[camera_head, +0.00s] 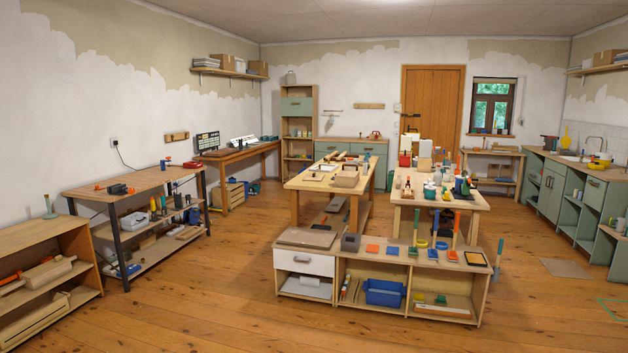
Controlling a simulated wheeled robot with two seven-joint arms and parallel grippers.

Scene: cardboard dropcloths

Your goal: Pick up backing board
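I cannot tell for sure which thing is the backing board. A flat grey-brown board-like slab (306,238) lies on the left end of the low cabinet top in front. Other flat pale pieces (322,167) lie on the left work table, too small to tell apart. Neither of my grippers is in view.
The low cabinet (342,262) stands before two wooden work tables (300,184). A metal-legged bench (130,197) and a low shelf (30,237) line the left; green counters (552,197) line the right. The wooden floor (210,290) in front is clear.

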